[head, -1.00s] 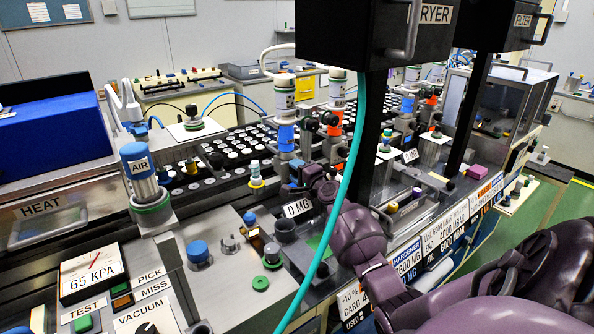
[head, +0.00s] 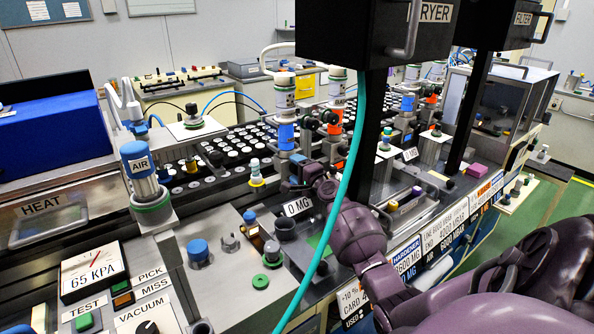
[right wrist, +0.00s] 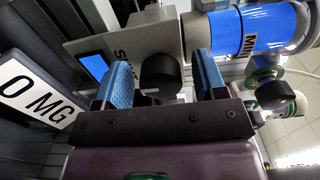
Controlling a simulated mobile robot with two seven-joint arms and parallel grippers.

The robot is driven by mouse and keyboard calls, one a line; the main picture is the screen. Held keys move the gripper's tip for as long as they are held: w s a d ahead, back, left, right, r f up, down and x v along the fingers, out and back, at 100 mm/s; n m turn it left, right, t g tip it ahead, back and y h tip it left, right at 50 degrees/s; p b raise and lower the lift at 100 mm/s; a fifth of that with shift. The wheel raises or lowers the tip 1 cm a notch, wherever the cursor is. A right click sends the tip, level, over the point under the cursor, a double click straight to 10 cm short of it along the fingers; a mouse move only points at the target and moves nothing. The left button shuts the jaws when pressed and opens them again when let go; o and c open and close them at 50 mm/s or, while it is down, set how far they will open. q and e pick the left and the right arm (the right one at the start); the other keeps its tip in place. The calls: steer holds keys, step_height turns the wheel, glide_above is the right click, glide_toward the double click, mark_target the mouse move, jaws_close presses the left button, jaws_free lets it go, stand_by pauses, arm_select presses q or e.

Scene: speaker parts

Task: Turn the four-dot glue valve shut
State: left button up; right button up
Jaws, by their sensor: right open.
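My right gripper (head: 304,165) reaches in from the right to the base of the blue-banded glue dispenser (head: 286,132). In the right wrist view its two blue fingers are open, with a round black knob (right wrist: 160,78) between them. A gap shows between the knob and each finger. The knob sits by a grey block. The blue dispenser body (right wrist: 250,28) lies at the upper right there. I cannot make out dot marks on either, so I cannot tell which valve has four dots. My left gripper is out of view.
A 0 MG display (head: 297,207) is just below the gripper. A teal hose (head: 341,190) hangs in front of my right forearm. The black dryer box (head: 370,30) hangs overhead. A tray of round parts (head: 235,150) lies to the left.

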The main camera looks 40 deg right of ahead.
steer(key=s+a, duration=0.1)
steer(key=s, duration=0.9)
steer(key=shift+s+p, duration=0.35)
steer(key=shift+a, duration=0.1)
